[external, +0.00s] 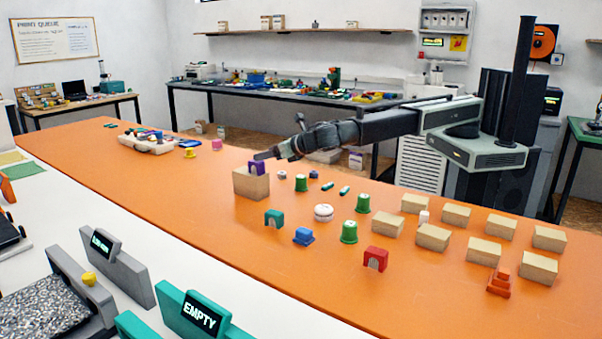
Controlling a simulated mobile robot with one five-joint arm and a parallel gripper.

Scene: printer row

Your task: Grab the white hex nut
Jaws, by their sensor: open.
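A squat white piece (323,212) lies on the orange table among small coloured parts. It looks like the white hex nut, but its outline is too small to be sure. A smaller pale piece (282,174) lies farther back, and its shape is unclear. My gripper (266,155) reaches in from the right over the table, pointing left. It is open, and nothing shows between its fingers. It is close to a purple arch (257,167) on a wooden block (251,184), behind and left of the white piece. I cannot tell whether it touches the arch.
Green pieces (349,232) (301,183), a teal arch (273,218), a blue piece (303,236) and a red arch (375,259) surround the white piece. Several wooden blocks (433,237) and a white cylinder (424,217) stand to the right. The orange table's (200,215) left-middle stretch is clear.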

